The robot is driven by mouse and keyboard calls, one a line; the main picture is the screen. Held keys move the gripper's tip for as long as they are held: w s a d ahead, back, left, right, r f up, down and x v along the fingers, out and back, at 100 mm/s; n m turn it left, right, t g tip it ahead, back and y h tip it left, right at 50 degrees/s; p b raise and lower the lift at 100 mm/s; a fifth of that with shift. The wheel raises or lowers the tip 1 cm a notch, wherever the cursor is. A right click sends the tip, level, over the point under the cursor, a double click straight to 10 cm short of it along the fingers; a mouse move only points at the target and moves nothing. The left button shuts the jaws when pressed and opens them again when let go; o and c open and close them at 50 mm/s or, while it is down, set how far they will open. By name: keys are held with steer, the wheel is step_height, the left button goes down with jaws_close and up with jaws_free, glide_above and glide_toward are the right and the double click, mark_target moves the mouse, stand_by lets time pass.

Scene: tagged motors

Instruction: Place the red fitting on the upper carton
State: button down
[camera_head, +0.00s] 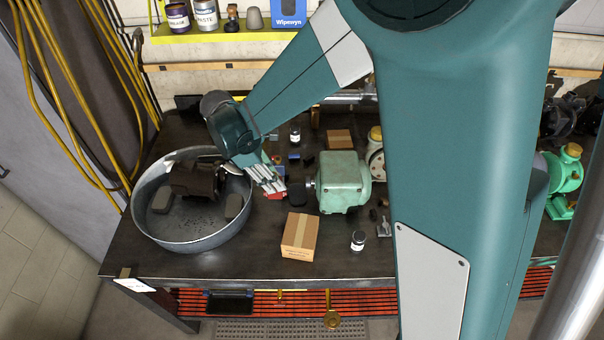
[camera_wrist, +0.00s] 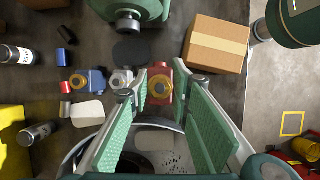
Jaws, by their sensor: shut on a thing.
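The red fitting (camera_wrist: 160,88) has a yellowish round centre and sits between the fingertips of my gripper (camera_wrist: 161,76) in the wrist view. My gripper (camera_head: 272,186) is shut on it. In the head view a bit of the red fitting (camera_head: 276,196) shows under the fingers; whether it touches the bench cannot be told. The upper carton (camera_head: 339,139) lies at the back of the bench, behind the green motor. A lower, larger carton (camera_head: 300,237) stands near the front edge, and it also shows in the wrist view (camera_wrist: 216,43).
A round metal tub (camera_head: 190,240) holding a dark motor stands left of my gripper. The green motor (camera_head: 342,182) is close on the right. Blue and grey fittings (camera_wrist: 97,80) lie beside the red one. A small jar (camera_head: 357,240) stands right of the lower carton.

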steer(key=shift+r, duration=0.2)
step_height(320, 180, up, 22)
steer(key=w+d+p, duration=0.1)
steer(key=w+d, duration=0.2)
steer(key=d, duration=1.4)
steer(key=w+d, duration=0.2)
steer(key=d, duration=1.6)
steer(key=s+d+p, duration=0.1)
steer(key=s+d, duration=0.4)
steer(key=d, duration=0.5)
steer(key=s+d, duration=0.4)
steer(key=d, duration=0.7)
steer(key=s+d+p, duration=0.1)
steer(key=s+d, duration=0.4)
steer(key=d, duration=0.5)
steer(key=shift+a+f+b, duration=0.1)
steer(key=shift+f+b, duration=0.2)
steer(key=shift+f, duration=2.5)
steer(key=shift+f, duration=0.1)
